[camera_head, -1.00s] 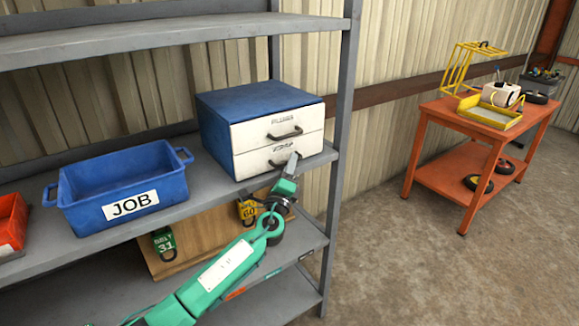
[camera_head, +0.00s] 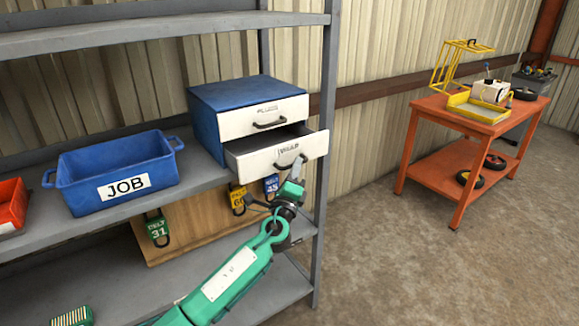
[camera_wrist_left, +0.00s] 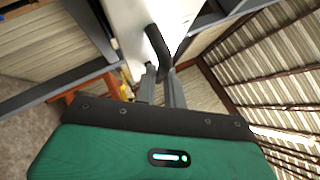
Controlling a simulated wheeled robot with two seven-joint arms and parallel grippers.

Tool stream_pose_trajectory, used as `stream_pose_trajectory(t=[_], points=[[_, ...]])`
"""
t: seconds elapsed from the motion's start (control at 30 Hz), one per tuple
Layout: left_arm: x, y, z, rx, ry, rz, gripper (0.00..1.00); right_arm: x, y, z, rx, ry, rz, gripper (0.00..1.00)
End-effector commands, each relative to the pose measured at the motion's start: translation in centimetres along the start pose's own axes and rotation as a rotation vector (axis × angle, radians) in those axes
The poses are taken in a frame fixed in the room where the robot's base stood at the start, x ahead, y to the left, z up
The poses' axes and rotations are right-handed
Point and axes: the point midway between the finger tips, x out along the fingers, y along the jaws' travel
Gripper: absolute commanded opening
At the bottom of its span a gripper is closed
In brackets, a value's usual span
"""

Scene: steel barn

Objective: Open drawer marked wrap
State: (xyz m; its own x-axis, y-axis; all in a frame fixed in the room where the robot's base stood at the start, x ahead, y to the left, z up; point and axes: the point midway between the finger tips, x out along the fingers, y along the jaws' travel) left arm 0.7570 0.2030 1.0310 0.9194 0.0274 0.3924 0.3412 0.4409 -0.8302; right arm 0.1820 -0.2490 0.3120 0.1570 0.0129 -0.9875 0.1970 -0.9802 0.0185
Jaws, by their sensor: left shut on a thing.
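The blue drawer cabinet (camera_head: 208,110) stands on the grey shelf, with two white drawer fronts. The upper drawer (camera_head: 264,117) is closed. The lower drawer (camera_head: 277,158), marked WRAP, is pulled out well, and its dark inside shows behind the front. My left gripper (camera_head: 294,172) is at the lower drawer's dark handle (camera_head: 290,163), shut on it. In the left wrist view the two fingers (camera_wrist_left: 160,80) close around the dark handle (camera_wrist_left: 157,42) in front of the white drawer front. My right gripper is not in view.
A blue JOB bin (camera_head: 118,172) stands left of the cabinet, with a red bin (camera_head: 10,207) at the far left. A board with numbered tags (camera_head: 200,225) is below. A grey shelf post (camera_head: 325,200) is close right of the drawer. An orange cart (camera_head: 470,110) stands farther right.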

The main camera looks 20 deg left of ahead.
Motion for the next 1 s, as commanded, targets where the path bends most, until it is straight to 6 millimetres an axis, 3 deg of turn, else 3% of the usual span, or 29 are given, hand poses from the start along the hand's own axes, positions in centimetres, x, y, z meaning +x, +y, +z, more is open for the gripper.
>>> stream_pose_trajectory(t=[0.2, 0.4, 0.93, 0.97, 1.0], points=[[-2.8, -2.9, -2.8, -0.004, 0.0, -0.002, 0.0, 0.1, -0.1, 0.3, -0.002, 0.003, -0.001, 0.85], [-4.6, -4.6, -4.6, -0.001, -0.001, -0.002, 0.0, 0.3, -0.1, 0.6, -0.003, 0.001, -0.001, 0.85], [-5.3, -5.2, -5.3, 0.001, -0.001, -0.002, 0.0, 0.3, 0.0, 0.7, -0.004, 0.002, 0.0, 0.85], [-5.3, -5.2, -5.3, 0.001, -0.001, -0.002, 0.16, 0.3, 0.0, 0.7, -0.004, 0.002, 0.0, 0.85], [-5.3, -5.2, -5.3, 0.001, -0.001, -0.002, 0.24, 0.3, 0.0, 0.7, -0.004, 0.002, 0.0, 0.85]])
